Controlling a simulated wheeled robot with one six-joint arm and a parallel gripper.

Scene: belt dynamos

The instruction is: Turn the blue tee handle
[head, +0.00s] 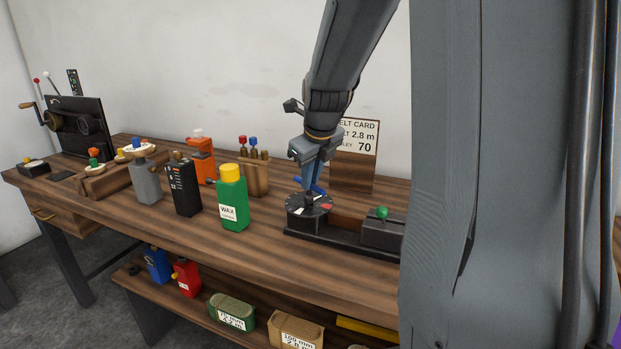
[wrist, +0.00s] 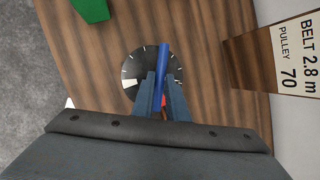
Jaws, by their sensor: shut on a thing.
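The blue tee handle (wrist: 162,62) stands over a round black dial with white tick marks (wrist: 132,67). In the wrist view the handle's bar runs between the fingers of my gripper (wrist: 159,88), which are shut on it. In the head view my gripper (head: 313,190) points down over the dial (head: 309,206) from above. There the handle is mostly hidden by the fingers, and only a little blue shows. The dial carries a white patch and a red patch. It sits at the left end of a dark base on the bench.
A green wax bottle (head: 233,210) stands left of the dial. A green-knobbed lever box (head: 382,229) is on its right, and a belt card (head: 357,138) stands behind. A black box (head: 186,188) and a grey can (head: 146,184) stand further left. My column covers the right side.

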